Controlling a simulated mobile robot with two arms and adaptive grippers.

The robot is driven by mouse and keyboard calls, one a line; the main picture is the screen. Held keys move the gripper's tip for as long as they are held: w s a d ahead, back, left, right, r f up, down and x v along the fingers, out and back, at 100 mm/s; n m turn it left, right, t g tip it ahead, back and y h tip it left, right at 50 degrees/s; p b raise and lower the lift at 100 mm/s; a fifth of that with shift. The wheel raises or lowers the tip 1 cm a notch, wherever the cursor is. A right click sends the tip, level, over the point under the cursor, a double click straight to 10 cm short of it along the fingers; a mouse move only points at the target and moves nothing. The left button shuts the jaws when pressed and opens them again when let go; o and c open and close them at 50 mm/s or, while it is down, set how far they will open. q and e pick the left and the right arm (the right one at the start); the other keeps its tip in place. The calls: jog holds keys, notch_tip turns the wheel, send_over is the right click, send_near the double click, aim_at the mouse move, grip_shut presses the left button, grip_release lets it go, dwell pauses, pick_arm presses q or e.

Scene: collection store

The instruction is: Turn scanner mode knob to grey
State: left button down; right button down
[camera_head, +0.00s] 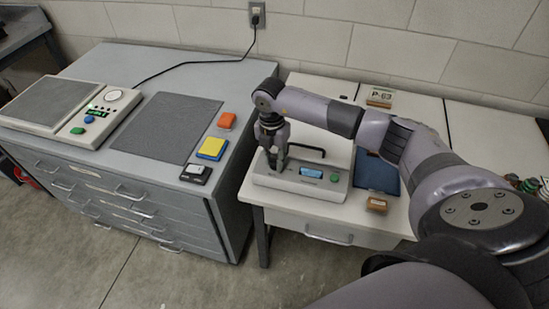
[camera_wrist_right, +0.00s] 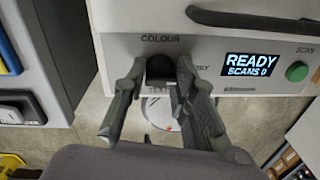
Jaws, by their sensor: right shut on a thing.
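The scanner (camera_head: 332,186) is a pale box on the white table, with a lit display, a green button and a black handle. In the wrist view its front panel (camera_wrist_right: 215,45) shows a screen reading "READY SCANS 0". My right gripper (camera_head: 276,166) points down at the panel's left part. In the wrist view its fingers (camera_wrist_right: 160,80) are shut on the dark mode knob (camera_wrist_right: 160,68). "COLOUR" stands above the knob; the word at its right is partly hidden, ending in "REY". The label below is mostly covered. I cannot tell where the knob points. My left gripper is not in view.
A blue flat item (camera_head: 376,174) and a small brown box (camera_head: 377,204) lie right of the scanner. A "P-63" sign (camera_head: 380,97) stands behind. The grey drawer cabinet (camera_head: 110,190) at left carries a button device (camera_head: 75,108), a dark mat (camera_head: 165,128) and small coloured blocks.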

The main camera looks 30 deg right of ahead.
jog(key=shift+r, duration=0.1)
jog(key=c, duration=1.6)
grip_release()
jog(key=r, duration=1.2)
jog(key=shift+w+a, duration=0.1)
jog(key=shift+w, duration=0.2)
jog(key=shift+f, duration=0.1)
